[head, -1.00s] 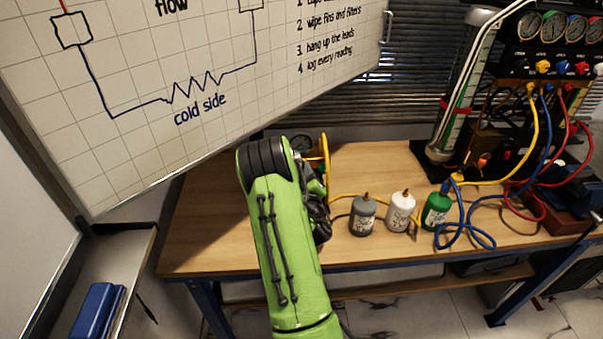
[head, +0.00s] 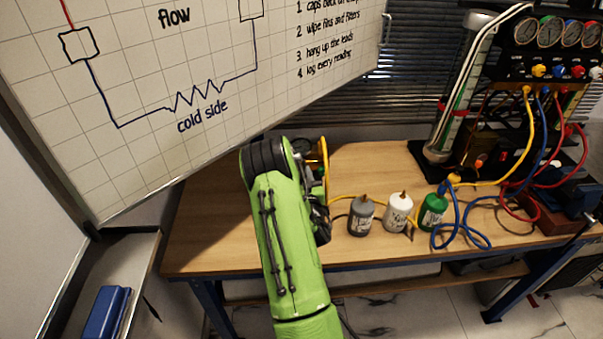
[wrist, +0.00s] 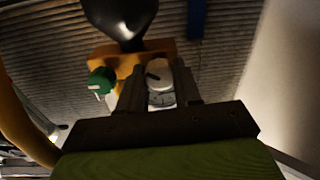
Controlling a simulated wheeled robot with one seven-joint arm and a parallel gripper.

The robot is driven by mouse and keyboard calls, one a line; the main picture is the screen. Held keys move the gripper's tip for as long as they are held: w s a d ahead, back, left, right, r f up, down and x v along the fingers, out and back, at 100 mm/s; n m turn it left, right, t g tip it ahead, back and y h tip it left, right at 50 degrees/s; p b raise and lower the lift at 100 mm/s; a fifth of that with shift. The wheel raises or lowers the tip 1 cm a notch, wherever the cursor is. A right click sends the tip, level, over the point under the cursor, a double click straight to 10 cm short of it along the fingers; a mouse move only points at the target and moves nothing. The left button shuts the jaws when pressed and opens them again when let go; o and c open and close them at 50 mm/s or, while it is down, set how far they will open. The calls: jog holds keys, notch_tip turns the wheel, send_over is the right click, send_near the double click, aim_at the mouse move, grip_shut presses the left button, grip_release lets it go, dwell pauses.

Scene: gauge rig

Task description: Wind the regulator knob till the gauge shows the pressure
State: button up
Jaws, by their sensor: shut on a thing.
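In the wrist view a brass-coloured block (wrist: 127,60) carries a pale knob (wrist: 158,73) with a dark pointer line and, to its left, a green knob (wrist: 101,82) with a white mark. My gripper (wrist: 160,88) has its two fingers on either side of the pale knob, shut on it; I take this as the regulator knob. A dark rounded body (wrist: 120,14) rises above the block; no dial face shows there.
A yellow hose (head: 325,160) loops beside my arm. Grey (head: 361,217), white (head: 397,213) and green (head: 432,212) bottles stand to the right on the wooden bench (head: 390,165). A manifold with several dials (head: 550,32) and coloured hoses is at far right. The whiteboard (head: 150,80) hangs close on the left.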

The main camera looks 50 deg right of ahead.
jog(key=shift+m, duration=0.6)
jog(key=o, duration=1)
jog(key=shift+o, duration=0.2)
